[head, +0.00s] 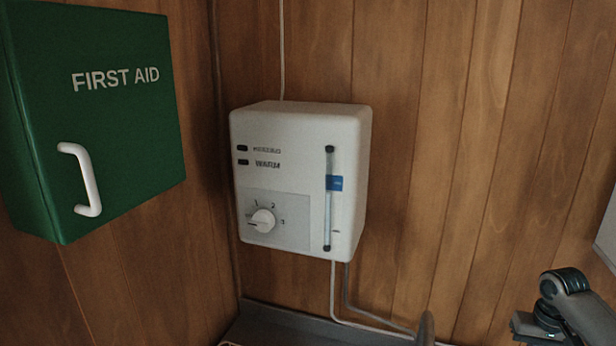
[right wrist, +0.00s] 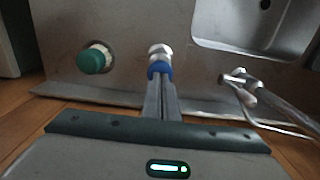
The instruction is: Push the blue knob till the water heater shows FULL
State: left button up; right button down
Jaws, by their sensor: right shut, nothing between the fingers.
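The white water heater (head: 285,180) hangs on the wood wall in the head view. It has two dark lamps, one label reading WARM and one too blurred to read. A white dial (head: 263,220) has numbers around it. A vertical gauge tube (head: 328,215) carries a blue marker (head: 334,183) in its upper half. I cannot read FULL anywhere. In the right wrist view the blue knob (right wrist: 159,70) sits on a grey metal surface, below a pale metal fitting. My right gripper (right wrist: 161,84) is shut and empty, its tips at the knob; contact is unclear. My left gripper is not in view.
A green knob (right wrist: 93,61) is left of the blue one. A metal tap (right wrist: 240,82) and a sink basin (right wrist: 250,28) are to the right. In the head view, a green first aid cabinet (head: 110,125) hangs left of the heater. Pipes run below the heater.

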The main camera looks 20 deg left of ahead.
jog(key=shift+f, duration=0.15)
jog(key=shift+s+f+b, duration=0.1)
jog(key=shift+f+b, duration=0.4)
jog(key=shift+f, duration=1.5)
jog(key=shift+r+p, duration=0.65)
jog(key=shift+r, duration=1.45)
jog(key=shift+r, duration=0.1)
notch_tip(320, 180, up, 6)
jog(key=shift+f, duration=0.1)
